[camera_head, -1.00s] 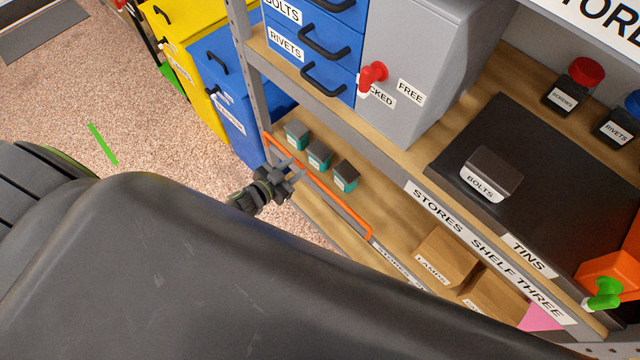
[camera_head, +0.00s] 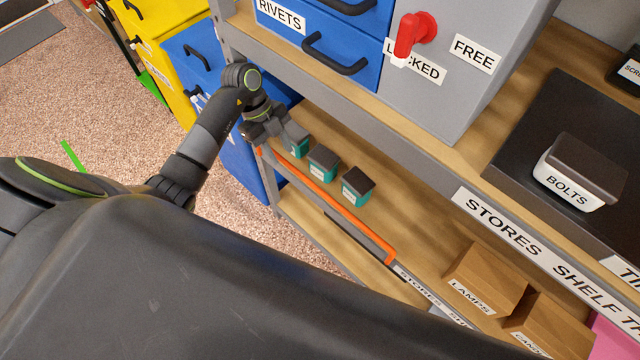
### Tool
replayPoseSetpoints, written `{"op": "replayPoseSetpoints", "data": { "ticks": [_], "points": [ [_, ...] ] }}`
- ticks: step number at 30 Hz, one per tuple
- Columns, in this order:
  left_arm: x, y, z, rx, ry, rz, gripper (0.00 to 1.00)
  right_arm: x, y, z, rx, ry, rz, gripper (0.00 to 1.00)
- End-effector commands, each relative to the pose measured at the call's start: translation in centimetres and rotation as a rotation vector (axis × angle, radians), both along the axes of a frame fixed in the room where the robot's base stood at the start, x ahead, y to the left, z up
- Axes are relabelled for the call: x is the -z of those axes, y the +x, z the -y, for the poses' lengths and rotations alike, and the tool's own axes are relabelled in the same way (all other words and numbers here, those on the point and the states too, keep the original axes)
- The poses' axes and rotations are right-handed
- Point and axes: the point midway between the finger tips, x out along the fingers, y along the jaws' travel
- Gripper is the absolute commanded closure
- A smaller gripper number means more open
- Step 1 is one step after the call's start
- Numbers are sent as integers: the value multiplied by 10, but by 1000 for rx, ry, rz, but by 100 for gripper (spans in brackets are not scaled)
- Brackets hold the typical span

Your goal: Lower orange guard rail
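The orange guard rail (camera_head: 345,212) runs along the front edge of a lower wooden shelf, in front of several small teal tins with dark lids (camera_head: 357,187). My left gripper (camera_head: 272,135) is at the far left end of the rail, close to the shelf's upright post and the leftmost tin (camera_head: 297,148). Its fingers are largely hidden by its own body, so I cannot tell whether it touches or holds the rail. My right gripper is not in view.
A grey cabinet with a red handle (camera_head: 408,35) and blue drawers (camera_head: 335,50) stands on the shelf above. Cardboard boxes (camera_head: 487,275) sit right of the rail. A dark mat with a bolts tin (camera_head: 580,172) is at right. My dark body fills the lower left.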

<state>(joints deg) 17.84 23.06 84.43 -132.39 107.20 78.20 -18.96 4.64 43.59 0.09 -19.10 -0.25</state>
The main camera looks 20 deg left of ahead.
Motion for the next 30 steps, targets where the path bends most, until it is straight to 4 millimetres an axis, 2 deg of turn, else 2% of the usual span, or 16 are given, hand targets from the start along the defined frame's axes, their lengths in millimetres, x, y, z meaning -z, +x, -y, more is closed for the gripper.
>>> {"op": "replayPoseSetpoints", "data": {
  "ticks": [2,5,8,15,21,25,30],
  "points": [
    [0,-1,-4,-2,27,-7,66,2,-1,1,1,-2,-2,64],
    [0,-3,0,-2,37,-13,66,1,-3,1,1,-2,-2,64],
    [-1,-8,14,-1,33,-13,66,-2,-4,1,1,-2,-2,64],
    [-2,-25,61,-1,31,-11,66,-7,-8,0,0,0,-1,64],
    [-1,-37,94,-2,31,-12,66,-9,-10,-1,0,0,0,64],
    [-1,-42,107,-3,32,-12,66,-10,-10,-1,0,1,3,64],
    [9,-44,111,-2,33,-13,66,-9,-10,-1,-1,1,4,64]
  ]
}}
